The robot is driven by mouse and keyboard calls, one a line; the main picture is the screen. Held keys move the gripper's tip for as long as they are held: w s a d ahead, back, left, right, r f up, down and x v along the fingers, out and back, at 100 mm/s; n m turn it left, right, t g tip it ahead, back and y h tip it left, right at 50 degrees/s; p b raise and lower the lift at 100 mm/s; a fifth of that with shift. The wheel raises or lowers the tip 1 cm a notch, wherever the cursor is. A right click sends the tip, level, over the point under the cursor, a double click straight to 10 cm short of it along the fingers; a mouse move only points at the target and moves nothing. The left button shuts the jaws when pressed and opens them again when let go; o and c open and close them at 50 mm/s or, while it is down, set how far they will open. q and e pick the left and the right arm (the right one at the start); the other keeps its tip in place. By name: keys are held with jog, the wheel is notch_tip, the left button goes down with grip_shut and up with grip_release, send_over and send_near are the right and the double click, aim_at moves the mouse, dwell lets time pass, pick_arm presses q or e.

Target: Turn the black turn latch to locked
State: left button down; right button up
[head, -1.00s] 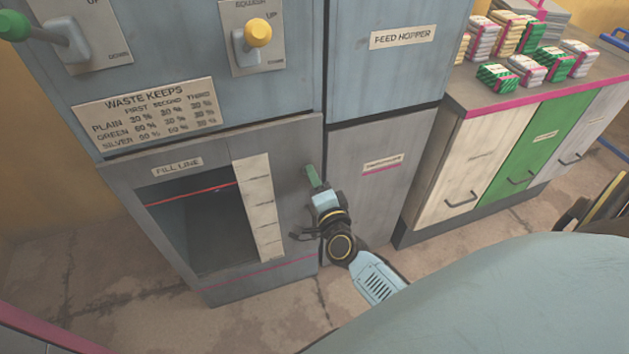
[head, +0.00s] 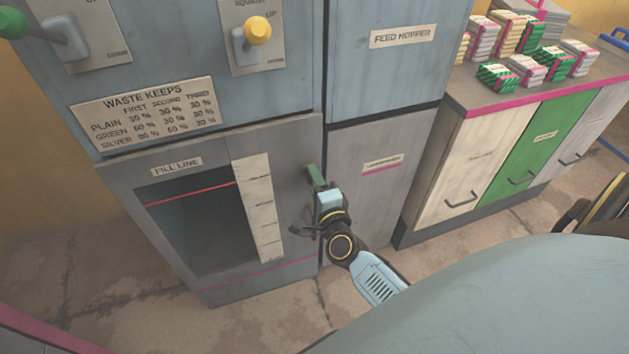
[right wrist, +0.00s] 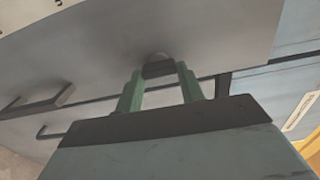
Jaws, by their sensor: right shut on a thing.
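My right gripper (head: 315,176) reaches the right edge of the grey door with the window, in the lower part of the machine. In the right wrist view its two green fingers (right wrist: 159,82) are shut on a small dark piece, the black turn latch (right wrist: 158,69), against the grey panel. In the head view the fingers and hand hide the latch, so I cannot tell its angle there. My left gripper is not in view.
The grey door (head: 220,278) has a dark window with a red fill line. A yellow-knobbed lever (head: 257,31) and a green-knobbed lever (head: 14,22) are above. A counter (head: 470,96) with wrapped bundles stands to the right.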

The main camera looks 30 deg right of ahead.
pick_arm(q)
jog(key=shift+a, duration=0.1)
pick_arm(e)
jog(key=o, duration=1)
jog(key=shift+s, duration=0.1)
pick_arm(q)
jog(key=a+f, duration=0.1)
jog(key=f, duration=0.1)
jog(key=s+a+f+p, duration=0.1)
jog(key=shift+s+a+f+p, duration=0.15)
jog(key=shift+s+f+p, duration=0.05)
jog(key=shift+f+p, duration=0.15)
pick_arm(e)
jog(key=v, duration=1.3)
jog(key=shift+s, duration=0.1)
